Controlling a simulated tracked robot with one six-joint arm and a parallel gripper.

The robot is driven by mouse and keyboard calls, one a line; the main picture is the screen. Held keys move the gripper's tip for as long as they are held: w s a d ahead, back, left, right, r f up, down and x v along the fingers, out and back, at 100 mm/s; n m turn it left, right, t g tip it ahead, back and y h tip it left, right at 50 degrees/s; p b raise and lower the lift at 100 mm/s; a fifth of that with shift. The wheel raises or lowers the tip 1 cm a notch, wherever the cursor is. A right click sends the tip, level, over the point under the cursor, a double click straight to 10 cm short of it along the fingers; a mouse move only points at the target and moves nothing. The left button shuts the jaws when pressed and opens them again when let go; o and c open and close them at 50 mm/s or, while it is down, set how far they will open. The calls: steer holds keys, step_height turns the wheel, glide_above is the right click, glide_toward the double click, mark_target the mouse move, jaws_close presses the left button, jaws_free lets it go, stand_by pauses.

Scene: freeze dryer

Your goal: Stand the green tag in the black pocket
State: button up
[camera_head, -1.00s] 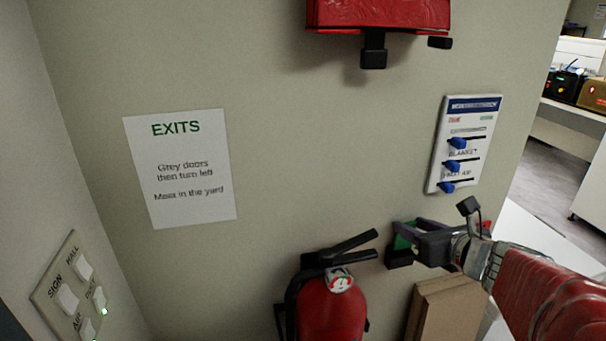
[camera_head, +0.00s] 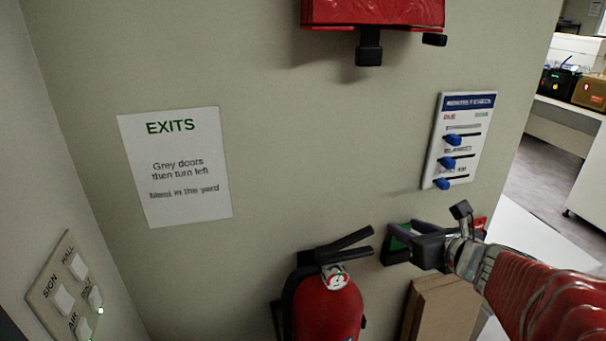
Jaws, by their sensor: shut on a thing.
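The green tag (camera_head: 399,234) shows as a small green patch at the wall, low and right of centre. My gripper (camera_head: 405,241) is shut on it, and its jaws hide much of it. The black pocket (camera_head: 394,257) is on the wall at the same spot, just below and around the green patch. I cannot tell how much of the tag is inside the pocket or whether it touches the bottom. A small red patch (camera_head: 480,223) shows behind my gripper, on the right.
A red fire extinguisher (camera_head: 328,305) stands close by on the lower left. A cardboard box (camera_head: 440,308) is below my gripper. A board with blue sliders (camera_head: 460,140) hangs above, and a red case (camera_head: 374,12) is higher up. Switches (camera_head: 70,290) are at the left.

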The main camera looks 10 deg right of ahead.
steer(key=shift+f, duration=1.45)
stand_by(1.1)
steer(key=o, duration=1.1)
steer(key=shift+v, duration=3)
steer(key=shift+w, duration=0.15)
steer(key=shift+x, duration=2)
